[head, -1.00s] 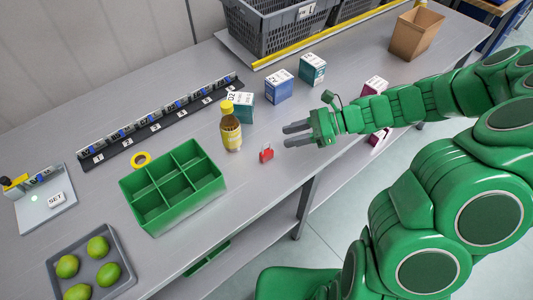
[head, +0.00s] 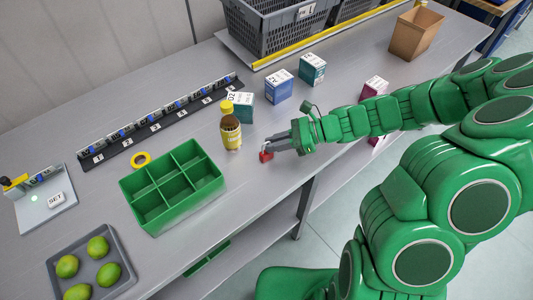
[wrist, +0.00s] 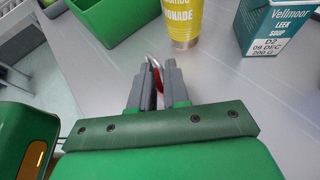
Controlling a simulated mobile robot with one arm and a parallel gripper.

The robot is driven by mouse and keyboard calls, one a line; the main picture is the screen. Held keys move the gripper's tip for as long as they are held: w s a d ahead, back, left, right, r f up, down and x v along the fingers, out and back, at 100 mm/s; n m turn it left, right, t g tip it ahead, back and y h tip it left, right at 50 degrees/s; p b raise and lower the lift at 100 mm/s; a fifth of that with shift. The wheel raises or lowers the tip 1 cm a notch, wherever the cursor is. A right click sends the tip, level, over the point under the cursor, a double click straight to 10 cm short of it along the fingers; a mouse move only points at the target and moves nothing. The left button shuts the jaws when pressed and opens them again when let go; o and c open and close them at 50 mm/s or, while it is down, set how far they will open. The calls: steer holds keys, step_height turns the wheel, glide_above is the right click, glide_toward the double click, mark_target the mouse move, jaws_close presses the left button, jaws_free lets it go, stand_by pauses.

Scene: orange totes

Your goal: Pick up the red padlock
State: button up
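The red padlock (head: 266,156) is at the bench's front part, right of the green divided bin. My gripper (head: 271,147) reaches it from the right, with its two grey fingers around it. In the wrist view the padlock (wrist: 159,84) shows as a narrow red strip with a silver shackle between the fingertips (wrist: 158,75). The fingers are close together and look shut on it. Most of its body is hidden by the fingers. It appears to be at bench height; I cannot see clear space under it.
A yellow-labelled bottle (head: 231,132) stands just behind the padlock. The green divided bin (head: 172,187) is to the left. Cartons (head: 279,86) stand further back, and a pink-topped carton (head: 374,87) is near my arm. A tray (head: 118,259) of limes sits front left.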

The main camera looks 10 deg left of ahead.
jaws_close()
steer(key=shift+r, duration=0.1)
step_height(320, 180, up, 10)
stand_by(0.8)
